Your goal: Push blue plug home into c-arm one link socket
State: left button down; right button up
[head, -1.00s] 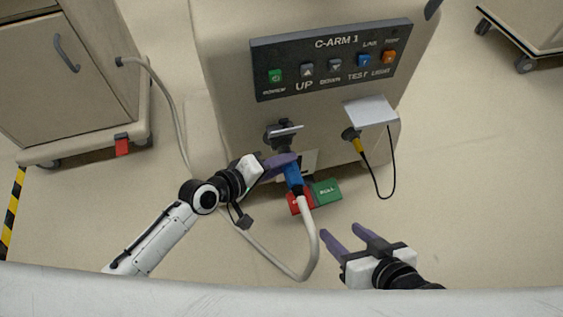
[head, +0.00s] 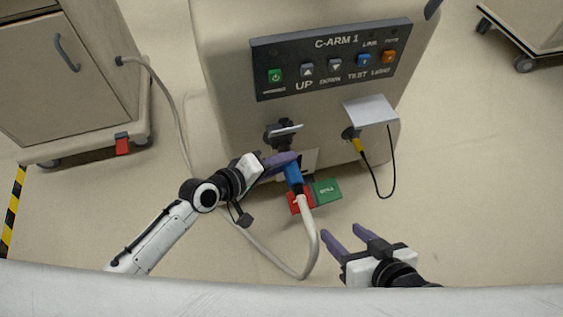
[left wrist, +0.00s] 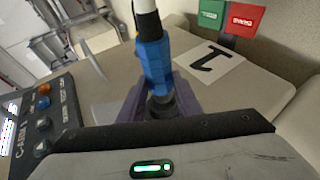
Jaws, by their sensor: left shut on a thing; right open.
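The blue plug (head: 293,176) is on the end of a thick pale cable (head: 309,230) below the C-ARM 1 panel (head: 330,60). My left gripper (head: 284,162) is shut on the blue plug, which also shows upright between the purple fingers in the left wrist view (left wrist: 154,66). A dark round socket (left wrist: 160,104) is at the plug's end there; how deep the plug sits is hidden by the fingers. A black socket housing with a raised flap (head: 283,133) is just above the plug in the head view. My right gripper (head: 343,236) is open and empty, low and to the right.
A yellow-and-black plug (head: 355,143) with a thin black cable sits under a pale flap (head: 370,111) to the right. Red (head: 301,198) and green (head: 326,190) pedals or tags are below the plug. A cabinet (head: 70,80) stands at left.

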aim_at(280, 149)
pick_arm(q)
jog(key=shift+w+a+b, duration=0.3)
jog(key=shift+w+b, duration=0.2)
jog(key=shift+w, duration=0.45)
jog(key=shift+w+a+b, duration=0.3)
jog(key=shift+w+b, duration=0.15)
jog(key=shift+w, duration=0.5)
pick_arm(e)
jog(key=shift+f, duration=0.95)
pick_arm(q)
jog(key=c, duration=1.2)
grip_release()
jog(key=shift+r, duration=0.15)
pick_arm(e)
jog(key=shift+w+a, duration=0.1)
pick_arm(q)
jog(key=p+v, duration=0.3)
jog(key=v, duration=0.7)
jog(key=shift+s+a, duration=0.15)
jog(key=shift+s, duration=0.05)
pick_arm(e)
jog(key=r, duration=0.1)
jog(key=d+r, duration=0.1)
jog(key=r+t, duration=0.1)
jog(key=shift+s+d+m, duration=0.25)
jog(key=shift+s+m, duration=0.05)
jog(key=shift+s, duration=0.1)
